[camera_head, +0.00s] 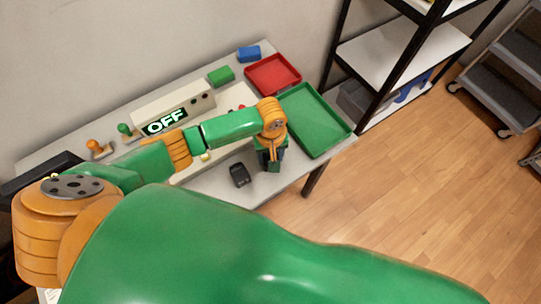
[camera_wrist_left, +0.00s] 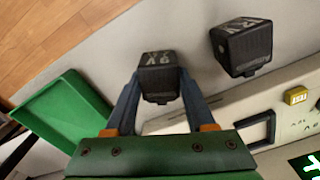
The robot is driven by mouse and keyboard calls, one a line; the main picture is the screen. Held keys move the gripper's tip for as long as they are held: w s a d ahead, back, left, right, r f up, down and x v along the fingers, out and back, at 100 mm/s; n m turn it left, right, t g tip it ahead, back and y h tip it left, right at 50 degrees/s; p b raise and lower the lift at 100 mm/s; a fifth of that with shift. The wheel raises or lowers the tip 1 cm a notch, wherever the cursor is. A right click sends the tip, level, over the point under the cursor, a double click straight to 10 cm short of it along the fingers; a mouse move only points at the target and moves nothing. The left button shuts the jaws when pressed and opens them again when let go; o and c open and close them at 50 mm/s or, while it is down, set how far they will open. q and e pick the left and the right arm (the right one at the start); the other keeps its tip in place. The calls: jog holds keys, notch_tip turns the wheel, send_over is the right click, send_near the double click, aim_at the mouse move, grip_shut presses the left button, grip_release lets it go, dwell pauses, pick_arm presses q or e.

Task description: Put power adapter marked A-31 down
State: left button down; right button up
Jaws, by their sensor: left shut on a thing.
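My left gripper (camera_head: 272,163) is over the front right part of the table, its fingers pointing down. In the left wrist view its two blue-grey fingers (camera_wrist_left: 158,90) are shut on a black power adapter (camera_wrist_left: 158,74) with pale lettering I cannot read surely. Whether that adapter touches the table is unclear. A second black adapter (camera_wrist_left: 242,46) stands apart beside it, also with pale marks; in the head view it lies on the table (camera_head: 240,175) left of my gripper. My right gripper is not in view.
The white table (camera_head: 215,186) holds a green tray (camera_head: 340,128) right of my gripper, a red tray (camera_head: 291,83) behind, and a beige unit with an OFF display (camera_head: 166,121). A green block (camera_head: 221,75) and blue block (camera_head: 249,53) lie at the back. A shelf rack (camera_head: 402,50) stands beyond.

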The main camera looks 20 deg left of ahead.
pick_arm(q)
jog(key=shift+f, duration=0.1)
jog(key=shift+c, duration=1.2)
grip_release()
notch_tip(320, 180, up, 12)
jog(key=p, duration=0.1)
jog(key=shift+r+p, duration=0.2)
jog(key=shift+p, duration=0.15)
